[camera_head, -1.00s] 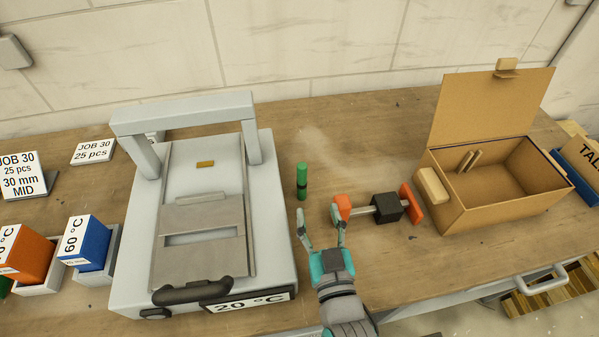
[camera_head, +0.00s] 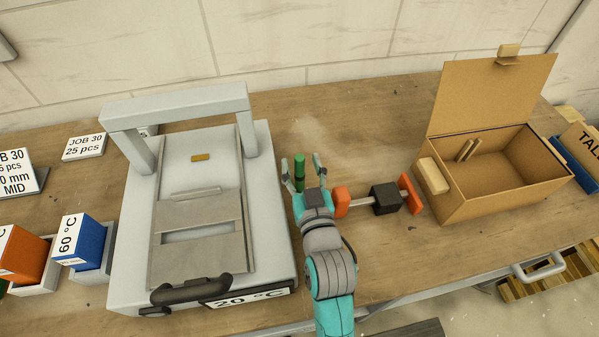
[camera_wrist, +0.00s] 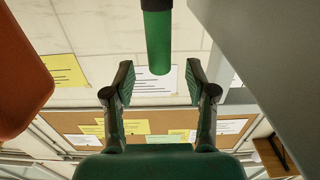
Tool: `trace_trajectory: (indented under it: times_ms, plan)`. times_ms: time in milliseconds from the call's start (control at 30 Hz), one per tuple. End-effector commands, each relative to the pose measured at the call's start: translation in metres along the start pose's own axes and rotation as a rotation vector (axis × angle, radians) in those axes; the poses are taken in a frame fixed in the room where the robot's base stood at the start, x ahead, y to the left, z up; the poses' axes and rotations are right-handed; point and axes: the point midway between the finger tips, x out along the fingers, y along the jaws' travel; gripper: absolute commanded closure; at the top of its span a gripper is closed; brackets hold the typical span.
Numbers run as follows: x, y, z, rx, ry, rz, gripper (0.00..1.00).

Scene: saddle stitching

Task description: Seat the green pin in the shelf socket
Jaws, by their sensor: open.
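The green pin (camera_head: 300,168) stands upright on the bench, to the right of the grey machine. It has a dark band partway along it. My gripper (camera_head: 301,160) is open, with one finger to each side of the pin in the head view. In the wrist view the pin (camera_wrist: 158,42) comes in from the top, and its near end sits about level with the gap between the open fingertips (camera_wrist: 159,80). Neither finger visibly touches it. I cannot make out the shelf socket in either view.
The grey machine (camera_head: 125,250) with its raised bar stands close on the left. An orange-ended bar with a black block (camera_head: 385,198) lies close on the right. Beyond it is an open cardboard box (camera_head: 470,212). Bench behind the pin is clear.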

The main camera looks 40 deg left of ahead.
Motion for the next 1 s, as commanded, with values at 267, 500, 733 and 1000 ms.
trace_trajectory:
  times_ms: [267, 500, 733, 1000]
  plan:
    - [0.025, 0.0, 0.0, 0.001, 0.0, 0.0, 0.44]
    - [0.026, 0.0, 0.0, 0.0, 0.0, 0.0, 0.49]
    - [0.026, 0.0, 0.0, 0.0, 0.0, 0.0, 1.0]
    - [0.026, 0.0, 0.0, 0.0, 0.001, 0.0, 1.0]
